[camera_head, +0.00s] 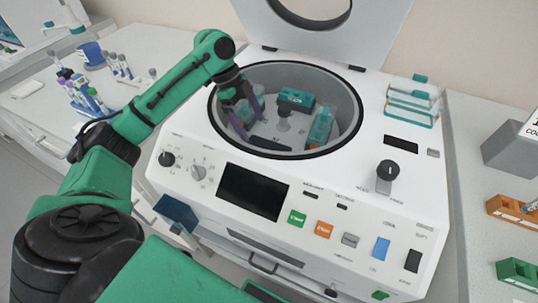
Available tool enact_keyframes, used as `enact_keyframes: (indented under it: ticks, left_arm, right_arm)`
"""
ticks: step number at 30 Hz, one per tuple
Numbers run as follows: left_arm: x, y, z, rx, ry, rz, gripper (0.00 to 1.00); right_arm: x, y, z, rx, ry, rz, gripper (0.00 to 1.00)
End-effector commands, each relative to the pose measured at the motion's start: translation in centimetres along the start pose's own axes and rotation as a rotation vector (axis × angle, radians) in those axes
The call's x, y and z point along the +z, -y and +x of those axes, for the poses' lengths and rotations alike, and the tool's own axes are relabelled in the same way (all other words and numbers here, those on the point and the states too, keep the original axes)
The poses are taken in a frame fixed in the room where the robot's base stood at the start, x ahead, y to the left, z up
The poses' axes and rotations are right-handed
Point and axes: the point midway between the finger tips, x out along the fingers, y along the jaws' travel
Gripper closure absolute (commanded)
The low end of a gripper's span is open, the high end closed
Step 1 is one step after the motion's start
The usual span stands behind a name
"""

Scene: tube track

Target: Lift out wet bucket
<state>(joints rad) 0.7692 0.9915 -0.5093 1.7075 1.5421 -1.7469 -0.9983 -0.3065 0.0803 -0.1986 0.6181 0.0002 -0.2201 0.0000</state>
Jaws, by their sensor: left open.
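A white centrifuge (310,170) stands open in the middle, with its lid raised at the back. Inside its round bowl (345,80) I see a teal bucket (296,97) at the back and a lighter teal bucket (321,128) on the right. A dark piece (270,143) lies at the front of the bowl. My left gripper (241,116) reaches into the left side of the bowl, fingers down and apart. What lies between and under its fingers is partly hidden, so I cannot tell which bucket is wet. My right gripper does not show.
A tube rack (85,97) and a blue beaker (93,53) stand on the left bench. An orange rack (512,210) and a green rack (518,272) are at the right. The raised lid (325,38) limits room behind.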

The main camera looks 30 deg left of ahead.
Motion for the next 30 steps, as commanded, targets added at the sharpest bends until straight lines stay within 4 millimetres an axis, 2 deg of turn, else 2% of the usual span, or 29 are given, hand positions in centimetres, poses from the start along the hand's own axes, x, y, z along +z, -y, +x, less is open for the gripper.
enact_keyframes:
  ticks: [1,4,8,13,16,21,26,27,28,30]
  left_arm:
    - [-0.1,-0.1,1.2,0.005,0.0,0.001,0.0]
    - [-0.1,0.0,2.8,0.001,0.0,0.0,0.0]
    - [-0.3,0.1,4.5,0.002,-0.001,0.001,0.0]
    - [-0.4,0.4,7.8,0.001,-0.001,0.0,0.0]
    - [-0.4,0.4,8.6,-0.001,0.0,0.0,0.0]
    - [-0.3,0.4,8.7,-0.002,0.0,0.0,0.0]
    - [-0.3,0.4,8.7,-0.002,0.0,0.0,0.61]
    - [-0.3,0.4,8.6,-0.002,0.0,0.0,0.77]
    - [-0.3,0.4,8.6,-0.002,0.0,0.0,0.81]
    - [-0.4,0.4,8.6,-0.003,0.0,0.001,0.81]
  right_arm:
    - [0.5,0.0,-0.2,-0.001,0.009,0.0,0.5]
    - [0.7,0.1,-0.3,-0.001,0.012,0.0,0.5]
    - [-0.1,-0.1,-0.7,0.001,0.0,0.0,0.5]
    - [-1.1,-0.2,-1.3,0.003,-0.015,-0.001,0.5]
    - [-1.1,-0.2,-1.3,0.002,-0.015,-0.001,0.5]
    - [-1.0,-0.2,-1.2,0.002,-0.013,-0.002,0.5]
    - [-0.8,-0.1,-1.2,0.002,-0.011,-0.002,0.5]
    - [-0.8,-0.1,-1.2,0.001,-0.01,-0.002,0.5]
    - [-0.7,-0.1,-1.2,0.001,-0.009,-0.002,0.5]
    - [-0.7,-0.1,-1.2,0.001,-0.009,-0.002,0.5]
